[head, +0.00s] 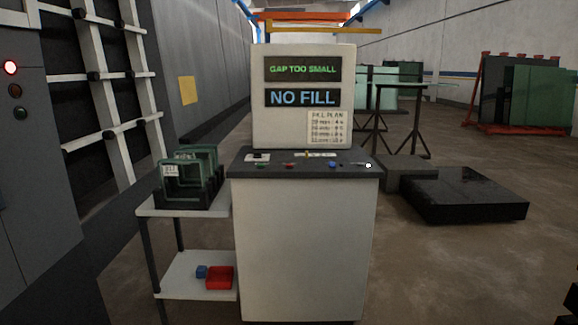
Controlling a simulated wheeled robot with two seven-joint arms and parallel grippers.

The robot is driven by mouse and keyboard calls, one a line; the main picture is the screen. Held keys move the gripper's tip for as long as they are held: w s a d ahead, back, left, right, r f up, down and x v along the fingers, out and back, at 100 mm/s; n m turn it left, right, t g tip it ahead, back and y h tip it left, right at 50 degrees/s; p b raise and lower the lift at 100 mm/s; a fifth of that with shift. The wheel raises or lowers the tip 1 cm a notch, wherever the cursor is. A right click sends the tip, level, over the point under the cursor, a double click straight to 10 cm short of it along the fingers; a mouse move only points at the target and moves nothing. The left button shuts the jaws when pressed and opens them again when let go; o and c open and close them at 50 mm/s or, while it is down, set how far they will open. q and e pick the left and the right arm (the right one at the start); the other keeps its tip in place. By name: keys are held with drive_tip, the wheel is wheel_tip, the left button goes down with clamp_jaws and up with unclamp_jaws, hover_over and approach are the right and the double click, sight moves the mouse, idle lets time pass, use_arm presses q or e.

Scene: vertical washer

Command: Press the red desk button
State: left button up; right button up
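The desk (304,240) is a pale cabinet with a dark top (345,157), straight ahead in the head view. A small red button (289,166) sits near the front edge of the top, left of centre. A green button (261,166) is to its left, and a blue button (332,164) and a bright white one (368,165) are to its right. Nothing covers the red button. Neither gripper can be made out. A dark shape cut off at the lower right edge is too partial to identify.
A display panel (259,120) behind the desktop reads "GAP TOO SMALL" and "NO FILL". A two-shelf cart (148,208) with dark green-glass holders stands left of the desk. A tall grey cabinet (30,200) is farther left. A low black platform (465,195) lies right; floor before it is clear.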

clamp_jaws()
drive_tip(key=shift+w+r, duration=0.1)
drive_tip(key=shift+w, duration=0.15)
idle(1.3)
